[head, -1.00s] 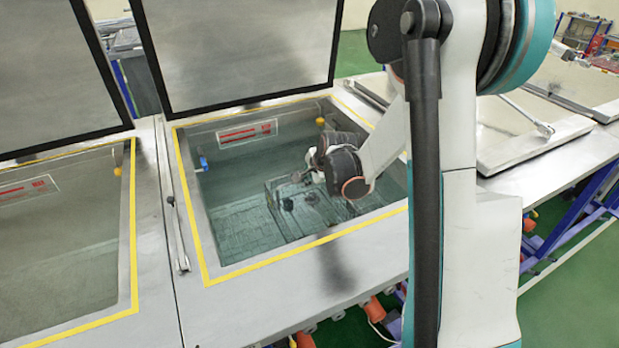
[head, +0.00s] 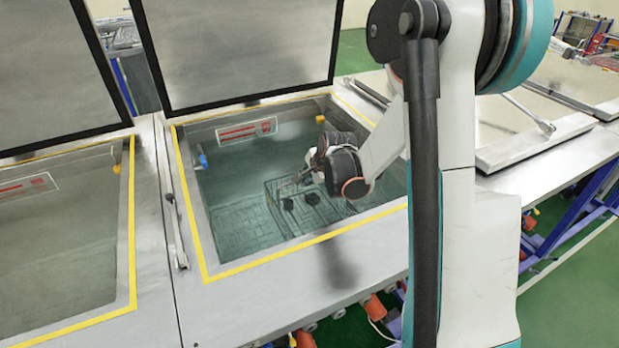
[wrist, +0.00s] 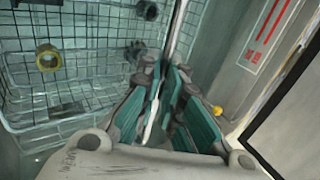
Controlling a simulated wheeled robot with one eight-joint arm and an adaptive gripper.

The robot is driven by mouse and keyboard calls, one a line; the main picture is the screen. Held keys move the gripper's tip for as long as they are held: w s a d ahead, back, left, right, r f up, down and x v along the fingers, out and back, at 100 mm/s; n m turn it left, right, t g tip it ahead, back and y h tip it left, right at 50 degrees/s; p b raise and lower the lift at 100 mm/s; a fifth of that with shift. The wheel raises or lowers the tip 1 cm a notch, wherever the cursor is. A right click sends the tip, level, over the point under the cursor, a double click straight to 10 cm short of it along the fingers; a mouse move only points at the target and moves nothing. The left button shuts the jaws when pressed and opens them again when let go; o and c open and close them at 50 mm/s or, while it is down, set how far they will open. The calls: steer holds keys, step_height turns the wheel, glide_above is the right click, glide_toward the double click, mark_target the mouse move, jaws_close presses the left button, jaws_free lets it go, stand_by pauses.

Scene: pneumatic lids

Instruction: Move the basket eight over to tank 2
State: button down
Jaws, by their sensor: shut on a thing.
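The wire basket (head: 265,218) sits low inside the open middle tank (head: 215,255), and round dark parts show in it. In the wrist view the basket (wrist: 95,22) fills the upper left, with a yellow-rimmed ring and dark round parts on its mesh. My gripper (head: 306,178) reaches down into this tank at the basket's far right part. In the wrist view the teal pads of my gripper (wrist: 170,100) are closed around a thin grey bar at the basket's edge. The exact contact is partly hidden by the fingers. I cannot read which tank is tank 2.
A second open tank (head: 130,225) stands at the left and shows no basket in its visible part. Raised lids (head: 240,50) stand behind both tanks. Closed lids (head: 520,130) lie at the right. The tank wall with a red-marked label (wrist: 268,32) is close to my gripper.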

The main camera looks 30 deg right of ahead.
steer(key=c, duration=1.7)
jaws_free()
steer(key=s+r+p, duration=0.2)
steer(key=r+p, duration=0.1)
steer(key=r, duration=0.4)
steer(key=s+r+p, duration=0.2)
steer(key=r+p, duration=0.1)
steer(key=r, duration=0.4)
steer(key=s+r+p, duration=0.3)
steer(key=r, duration=0.4)
steer(key=shift+r, duration=0.35)
